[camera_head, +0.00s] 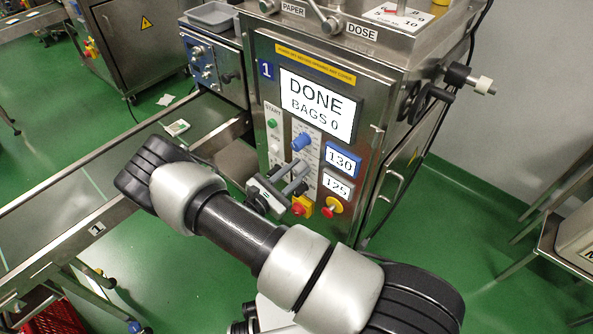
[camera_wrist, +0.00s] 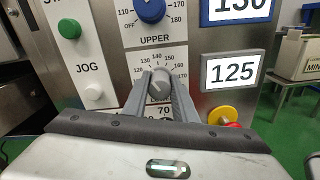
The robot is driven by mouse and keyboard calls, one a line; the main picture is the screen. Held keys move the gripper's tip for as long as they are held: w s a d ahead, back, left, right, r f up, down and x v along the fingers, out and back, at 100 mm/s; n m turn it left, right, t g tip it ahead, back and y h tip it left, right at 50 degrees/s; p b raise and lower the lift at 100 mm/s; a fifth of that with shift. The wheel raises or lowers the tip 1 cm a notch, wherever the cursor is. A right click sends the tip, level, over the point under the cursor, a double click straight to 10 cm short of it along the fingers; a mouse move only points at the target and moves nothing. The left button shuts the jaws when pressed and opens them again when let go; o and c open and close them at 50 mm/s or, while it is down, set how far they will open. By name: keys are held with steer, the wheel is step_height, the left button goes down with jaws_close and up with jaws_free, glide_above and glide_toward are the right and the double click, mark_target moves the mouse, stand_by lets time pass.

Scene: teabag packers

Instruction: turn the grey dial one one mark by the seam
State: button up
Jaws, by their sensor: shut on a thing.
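The grey dial (camera_wrist: 160,80) is on the machine's front panel, below the blue dial (camera_wrist: 151,9) and the word UPPER. Printed scale numbers ring it; those at its lower side are partly hidden by my fingers. My gripper (camera_wrist: 161,84) is shut on the grey dial, one finger on each side. A light line shows on the dial's face, but I cannot tell which mark it meets. The grey-framed display (camera_wrist: 232,72) beside it reads 125. In the head view my gripper (camera_head: 296,176) reaches the panel and mostly hides the grey dial.
The blue-framed display (camera_head: 342,160) reads 130. The large screen (camera_head: 317,104) reads DONE, BAGS 0. A green button (camera_wrist: 69,28) and white JOG button (camera_wrist: 93,96) are to the left.

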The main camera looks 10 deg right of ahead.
steer(key=o, duration=1)
steer(key=shift+o, duration=0.2)
steer(key=shift+a, duration=0.15)
steer(key=p+v, duration=0.2)
steer(key=v, duration=1.5)
steer(key=shift+s, duration=0.15)
